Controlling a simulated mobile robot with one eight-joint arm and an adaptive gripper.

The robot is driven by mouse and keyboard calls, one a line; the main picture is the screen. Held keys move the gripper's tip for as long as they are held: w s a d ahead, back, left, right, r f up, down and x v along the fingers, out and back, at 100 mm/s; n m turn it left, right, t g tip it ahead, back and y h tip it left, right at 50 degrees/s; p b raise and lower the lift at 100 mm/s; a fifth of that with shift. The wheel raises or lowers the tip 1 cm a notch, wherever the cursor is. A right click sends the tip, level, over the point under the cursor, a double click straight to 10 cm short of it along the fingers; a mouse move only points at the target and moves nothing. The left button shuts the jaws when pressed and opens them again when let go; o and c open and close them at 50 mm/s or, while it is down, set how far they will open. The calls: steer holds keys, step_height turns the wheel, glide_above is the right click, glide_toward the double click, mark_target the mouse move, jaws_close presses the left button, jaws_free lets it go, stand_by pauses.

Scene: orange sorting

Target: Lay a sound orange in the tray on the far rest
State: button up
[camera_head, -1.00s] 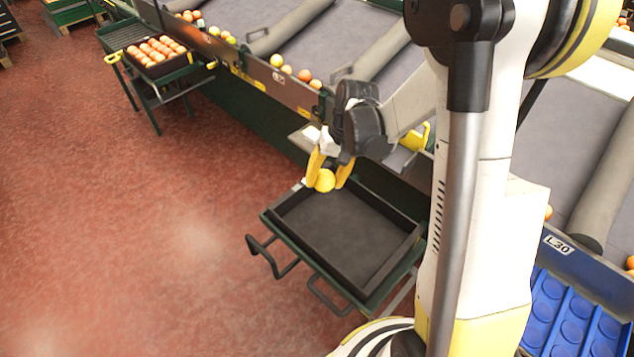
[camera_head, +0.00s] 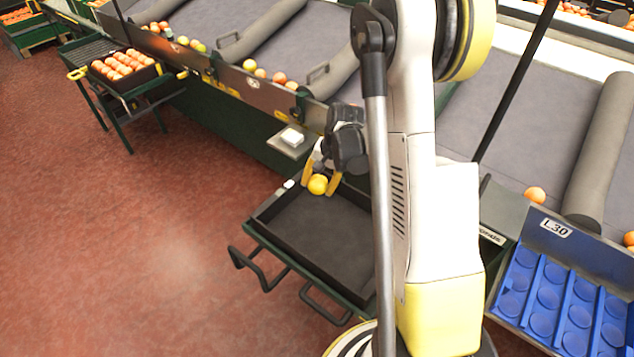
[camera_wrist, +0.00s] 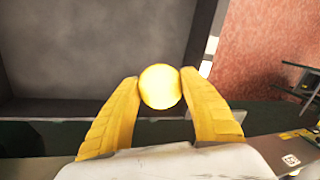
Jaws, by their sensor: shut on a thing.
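My gripper (camera_head: 322,184) is shut on a round yellow fruit (camera_head: 317,185). In the wrist view the fruit (camera_wrist: 160,86) sits between the two yellow fingertips (camera_wrist: 161,90). The head view shows it at the back edge of an empty dark tray (camera_head: 341,288) on a green stand; I cannot tell whether it touches the tray. In the wrist view the tray's dark floor (camera_wrist: 85,45) fills the upper left, beyond the fruit. Another dark tray (camera_head: 146,76), with several oranges in rows, rests on a stand at the far left.
A sloped grey conveyor (camera_head: 225,40) with rollers runs behind, with several loose fruits along its lower edge. A small white box (camera_head: 292,137) lies on a ledge behind the empty tray. A blue cupped tray (camera_head: 560,305) stands at right. The red floor (camera_head: 130,240) at left is clear.

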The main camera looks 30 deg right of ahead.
steer(key=b, duration=0.3)
glide_above(315, 209)
steer(key=f, duration=0.6)
steer(key=shift+s+d+f, duration=0.3)
steer(key=shift+s+f, duration=0.05)
steer(key=shift+f, duration=0.8)
steer(key=shift+f, duration=0.55)
steer(key=o, duration=1.2)
steer(key=shift+o, duration=0.6)
steer(key=o, duration=0.5)
steer(key=shift+r+p, duration=2.35)
steer(key=shift+r, duration=1.65)
